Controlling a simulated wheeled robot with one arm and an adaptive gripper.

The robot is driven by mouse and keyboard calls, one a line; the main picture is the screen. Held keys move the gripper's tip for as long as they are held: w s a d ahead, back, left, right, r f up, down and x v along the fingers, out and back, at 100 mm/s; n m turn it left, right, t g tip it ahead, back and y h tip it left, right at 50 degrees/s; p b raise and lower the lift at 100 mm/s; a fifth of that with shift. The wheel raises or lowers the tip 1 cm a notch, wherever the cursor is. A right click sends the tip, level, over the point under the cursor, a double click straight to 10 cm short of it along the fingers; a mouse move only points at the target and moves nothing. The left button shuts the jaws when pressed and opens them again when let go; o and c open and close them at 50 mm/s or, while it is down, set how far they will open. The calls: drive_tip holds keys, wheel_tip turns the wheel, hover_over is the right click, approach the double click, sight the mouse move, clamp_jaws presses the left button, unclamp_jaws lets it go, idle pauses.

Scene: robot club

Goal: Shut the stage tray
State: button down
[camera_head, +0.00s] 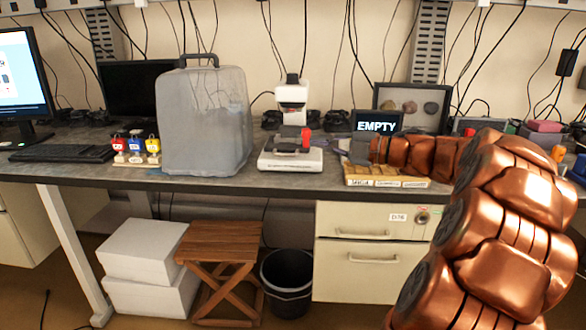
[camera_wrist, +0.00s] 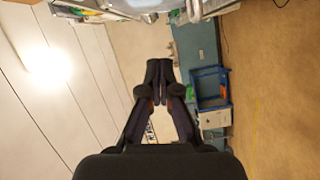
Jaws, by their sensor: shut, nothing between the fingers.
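A white microscope-like device (camera_head: 291,95) stands on the bench, in the middle of the head view. Its white base (camera_head: 291,161) carries a dark flat stage tray (camera_head: 292,146) with a red part (camera_head: 306,136) at its right. How far the tray is out cannot be told. My gripper (camera_wrist: 160,68) is shut and empty in the wrist view. In the head view my copper arm reaches in from the right, and its dark end is just right of the device. Contact with the tray cannot be made out.
A small "EMPTY" display (camera_head: 377,122) and a framed stone display (camera_head: 411,106) stand behind my arm. A labelled wooden block (camera_head: 386,178) lies at the bench's front edge.

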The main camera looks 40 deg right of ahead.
drive_tip(key=s+f+n+g+y, duration=0.1)
drive_tip(key=s+f+g+y, duration=0.1)
drive_tip(key=s+f, duration=0.2)
drive_tip(key=w+a+f, duration=0.1)
drive_tip(key=w+a, duration=0.2)
drive_tip(key=w, duration=0.7)
drive_tip(key=shift+w+a, duration=0.25)
drive_tip(key=shift+w, duration=0.05)
drive_tip(key=shift+f, duration=0.1)
